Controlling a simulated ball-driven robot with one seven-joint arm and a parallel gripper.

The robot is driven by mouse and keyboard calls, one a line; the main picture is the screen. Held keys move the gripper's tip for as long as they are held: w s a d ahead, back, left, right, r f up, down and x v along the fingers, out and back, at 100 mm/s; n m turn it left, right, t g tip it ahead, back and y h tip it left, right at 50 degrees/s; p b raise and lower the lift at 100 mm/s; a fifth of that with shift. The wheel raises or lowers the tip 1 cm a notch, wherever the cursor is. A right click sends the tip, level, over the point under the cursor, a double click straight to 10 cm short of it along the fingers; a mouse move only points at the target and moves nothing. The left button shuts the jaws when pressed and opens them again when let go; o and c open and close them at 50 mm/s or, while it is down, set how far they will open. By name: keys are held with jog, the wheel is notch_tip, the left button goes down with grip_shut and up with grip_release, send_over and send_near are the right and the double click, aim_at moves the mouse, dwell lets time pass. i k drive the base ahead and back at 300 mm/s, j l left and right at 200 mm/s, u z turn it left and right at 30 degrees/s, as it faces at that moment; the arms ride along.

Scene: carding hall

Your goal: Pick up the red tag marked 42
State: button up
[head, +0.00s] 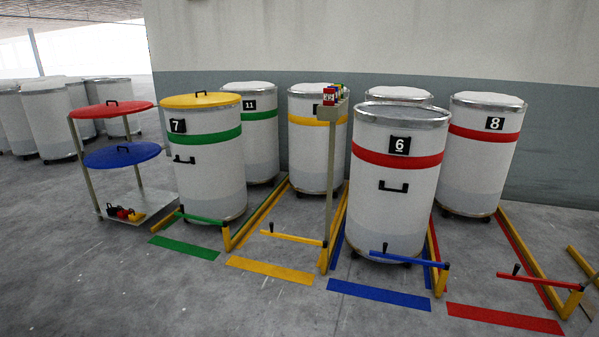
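A small red tag (329,96) with white marking sits on the holder at the top of a thin pale post (331,165). Its digits are too small to read for certain. Other small tags in yellow and blue stand close beside it on the same holder. The post rises between the drum marked 6 (398,210) and the yellow-banded drum (308,155) behind. My gripper is not in view.
A drum marked 7 (208,175) has a yellow lid. A stand at left holds a red lid (112,107), a blue lid (121,156) and small objects on its lower shelf. Yellow rails and low coloured bars (292,238) edge the bays. The front floor is clear.

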aim_at(328, 92)
jog(key=i+j+u, duration=0.3)
jog(key=i, duration=0.2)
jog(key=i+j+u, duration=0.15)
jog(key=i+u, duration=0.15)
jog(key=i, duration=0.2)
jog(key=i+u, duration=0.25)
jog(key=i, duration=0.25)
jog(key=i+j+z, duration=0.2)
jog(key=i+z, duration=0.25)
jog(key=i, duration=0.25)
jog(key=i+j+z, duration=0.5)
jog(key=i, duration=0.15)
jog(key=i+j+z, duration=0.9)
jog(key=j, duration=0.55)
jog(key=i, duration=0.05)
